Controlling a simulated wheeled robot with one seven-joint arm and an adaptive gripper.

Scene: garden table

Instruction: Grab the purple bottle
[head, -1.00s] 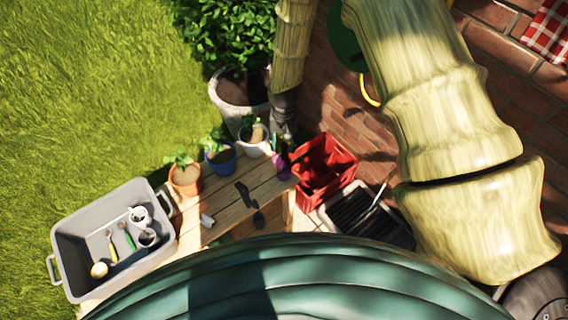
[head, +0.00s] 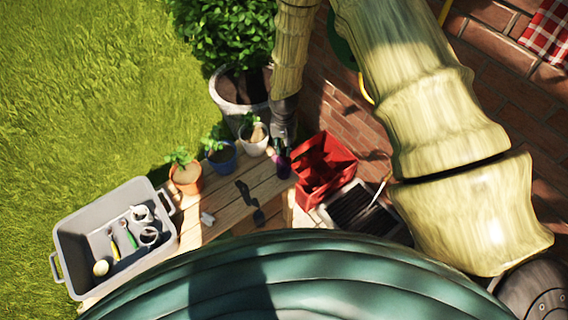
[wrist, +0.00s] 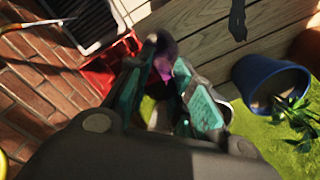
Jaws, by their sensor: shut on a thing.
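The purple bottle (head: 283,167) stands near the right end of the wooden table (head: 222,195), in front of the white pot. My gripper (head: 281,149) comes down over it from above, and its fingers cover the bottle's upper part. In the wrist view the fingers of my gripper (wrist: 172,85) are closed around the purple bottle (wrist: 163,68), with only a small purple patch showing between them. I cannot tell whether the bottle's base touches the table.
A white pot (head: 254,144), a blue pot (head: 222,160) and an orange pot (head: 187,181) with plants line the table's back edge. A red crate (head: 338,160) stands close right. A grey tub (head: 70,240) with tools is at the left.

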